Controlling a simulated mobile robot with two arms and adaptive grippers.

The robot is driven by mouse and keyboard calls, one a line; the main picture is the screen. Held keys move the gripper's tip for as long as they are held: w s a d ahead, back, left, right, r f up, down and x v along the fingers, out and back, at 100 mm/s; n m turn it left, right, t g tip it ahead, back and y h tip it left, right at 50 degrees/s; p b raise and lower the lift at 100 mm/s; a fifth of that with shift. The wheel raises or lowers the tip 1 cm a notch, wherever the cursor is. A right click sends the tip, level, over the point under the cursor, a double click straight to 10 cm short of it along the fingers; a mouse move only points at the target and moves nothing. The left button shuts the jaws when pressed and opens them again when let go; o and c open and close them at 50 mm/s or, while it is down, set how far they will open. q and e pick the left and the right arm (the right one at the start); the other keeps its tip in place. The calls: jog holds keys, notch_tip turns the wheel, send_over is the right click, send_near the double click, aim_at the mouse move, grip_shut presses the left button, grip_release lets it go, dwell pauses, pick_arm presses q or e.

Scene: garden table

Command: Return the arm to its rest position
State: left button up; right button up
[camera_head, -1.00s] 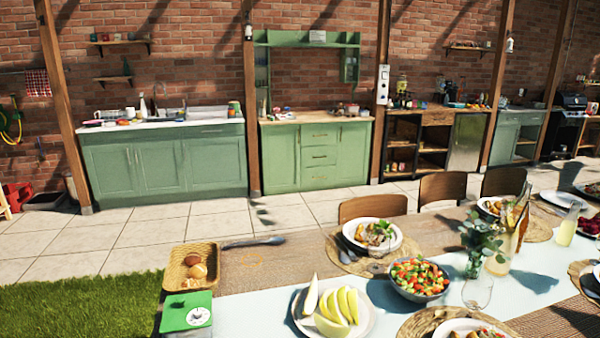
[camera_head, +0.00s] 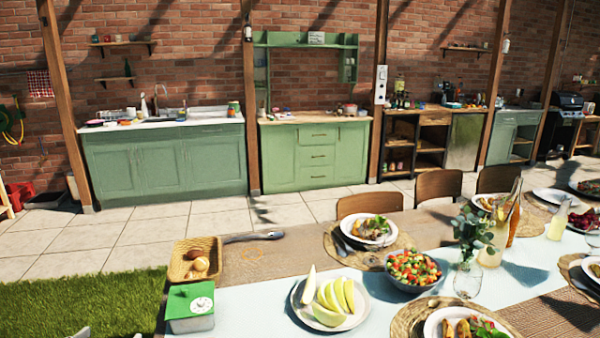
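Small pale grey shapes (camera_head: 72,332) show at the bottom left edge of the head view, over the grass. They may be the tips of my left gripper, but they are too cut off to tell open from shut. No part of my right gripper or arm is in view. Nothing in the visible part of the scene is held by a gripper.
Grass (camera_head: 85,300) lies left of the table.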

pick_arm(q)
jog(key=s+a+f+m+g+y, duration=0.1)
jog(key=s+a+f+g+y, duration=0.15)
jog(key=a+f, duration=0.85)
jog(key=s+a+f+m+g+y, duration=0.2)
jog(key=s+a+f+g, duration=0.1)
jog(key=a+f, duration=0.9)
jog(key=s+a+f+m+g+y, duration=0.1)
jog(key=s+a+f+g+y, duration=0.2)
jog(key=s+a, duration=1.05)
jog(key=s+a+f+m+g+y, duration=0.1)
jog(key=s+a+f+g, duration=0.3)
jog(key=s+a, duration=0.95)
jog(key=s+d+f+h, duration=0.2)
jog(key=s+d+f, duration=0.1)
jog(key=d+f, duration=0.55)
jog(key=s+d+f+n+h, duration=0.15)
jog(key=d+f, duration=0.45)
jog(key=d, duration=0.6)
jog(key=s+d+f+h, duration=0.2)
jog(key=s+d+f, duration=0.2)
jog(key=d+f, duration=0.45)
jog(key=s+d+f+n+h, duration=0.1)
jog(key=d+f+h, duration=0.1)
jog(key=d, duration=1.5)
jog(key=d+f+h, duration=0.2)
jog(key=d+f, duration=0.2)
jog(key=d, duration=1.4)
jog(key=shift+s+n, duration=0.35)
jog(key=shift+s, duration=0.05)
